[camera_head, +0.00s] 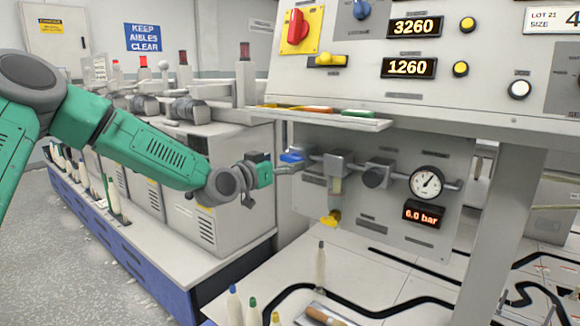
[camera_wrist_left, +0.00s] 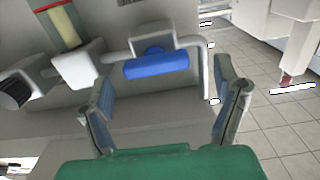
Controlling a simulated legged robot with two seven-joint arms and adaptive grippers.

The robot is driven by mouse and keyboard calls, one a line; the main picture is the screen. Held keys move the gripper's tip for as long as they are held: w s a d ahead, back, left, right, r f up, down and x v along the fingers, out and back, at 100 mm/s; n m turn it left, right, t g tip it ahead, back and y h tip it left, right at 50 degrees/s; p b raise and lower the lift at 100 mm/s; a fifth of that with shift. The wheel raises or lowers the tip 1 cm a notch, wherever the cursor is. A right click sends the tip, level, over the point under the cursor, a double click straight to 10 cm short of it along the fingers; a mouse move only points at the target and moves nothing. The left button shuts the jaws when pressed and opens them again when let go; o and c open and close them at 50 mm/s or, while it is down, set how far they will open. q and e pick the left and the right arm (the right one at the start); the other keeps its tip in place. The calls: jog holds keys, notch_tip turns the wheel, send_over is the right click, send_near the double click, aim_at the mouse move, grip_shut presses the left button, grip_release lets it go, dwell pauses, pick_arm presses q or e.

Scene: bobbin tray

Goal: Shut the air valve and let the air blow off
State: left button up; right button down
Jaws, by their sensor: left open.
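The air valve has a blue handle (camera_head: 292,157) at the left end of the air line under the console. In the left wrist view the blue handle (camera_wrist_left: 156,66) lies roughly along the pipe. My left gripper (camera_head: 281,169) is open, beside the handle in the head view. In the left wrist view its two fingers stand apart with the handle beyond and between them; I see no contact. The round pressure gauge (camera_head: 427,183) is on the same line. The display (camera_head: 423,215) below it reads 6.0 bar. My right gripper is not in view.
A ledge (camera_head: 330,118) with coloured items overhangs the line. Bobbins (camera_head: 234,305) and a black hose (camera_head: 300,287) are on the worktop below.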

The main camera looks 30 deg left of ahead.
pick_arm(q)
jog(key=shift+w+d, duration=0.1)
jog(key=shift+w, duration=0.95)
jog(key=shift+w+d+r, duration=0.1)
jog(key=shift+w+d, duration=0.2)
jog(key=shift+d, duration=0.05)
jog(key=shift+a, duration=0.2)
jog(key=c, duration=1.2)
jog(key=shift+o, duration=0.2)
